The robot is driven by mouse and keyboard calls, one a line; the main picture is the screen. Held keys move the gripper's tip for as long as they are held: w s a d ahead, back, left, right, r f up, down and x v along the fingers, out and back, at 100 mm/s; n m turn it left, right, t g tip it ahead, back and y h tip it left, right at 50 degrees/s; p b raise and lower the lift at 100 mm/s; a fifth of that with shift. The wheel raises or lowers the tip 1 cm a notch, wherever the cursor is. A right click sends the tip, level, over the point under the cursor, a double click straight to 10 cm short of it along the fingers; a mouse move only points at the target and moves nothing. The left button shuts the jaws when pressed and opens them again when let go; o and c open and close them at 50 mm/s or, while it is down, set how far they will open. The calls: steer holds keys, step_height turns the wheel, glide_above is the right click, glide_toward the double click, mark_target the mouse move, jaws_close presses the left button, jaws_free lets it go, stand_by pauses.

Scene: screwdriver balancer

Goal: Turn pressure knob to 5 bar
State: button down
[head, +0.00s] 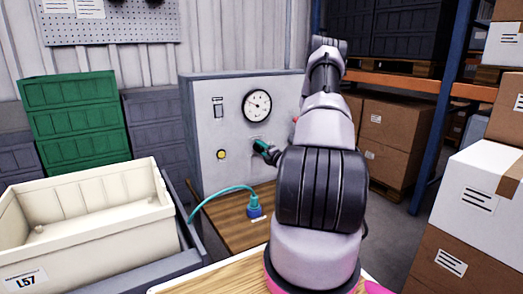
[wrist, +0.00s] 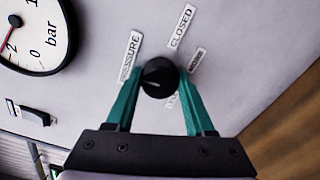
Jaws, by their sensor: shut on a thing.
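The black round pressure knob (wrist: 158,82) sits on the grey panel, beside a label reading PRESSURE and another reading CLOSED. My gripper (wrist: 162,74) is shut on the knob, one teal finger on each side. In the head view my gripper (head: 266,152) is at the panel below the gauge, and the knob is mostly hidden there. The round pressure gauge (head: 257,106) is above it, its reading too small to tell. In the wrist view the gauge (wrist: 38,30) is cut off at the upper left, with 0, 2, "bar" and part of a red needle showing.
A rocker switch (wrist: 28,113) is on the panel below the gauge in the wrist view. A yellow button (head: 221,154) is on the panel's lower left. A blue-green hose (head: 215,192) runs over the wooden bench. A cream crate (head: 95,210) stands at left, boxes (head: 490,190) at right.

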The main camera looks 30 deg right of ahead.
steer(key=m, duration=0.6)
steer(key=shift+f, duration=0.2)
steer(key=m, duration=0.6)
steer(key=shift+m, duration=0.3)
steer(key=shift+s, duration=0.1)
steer(key=shift+c, duration=1.3)
jaws_free()
steer(key=s, duration=1)
steer(key=shift+s+d, duration=0.2)
steer(key=shift+s, duration=0.15)
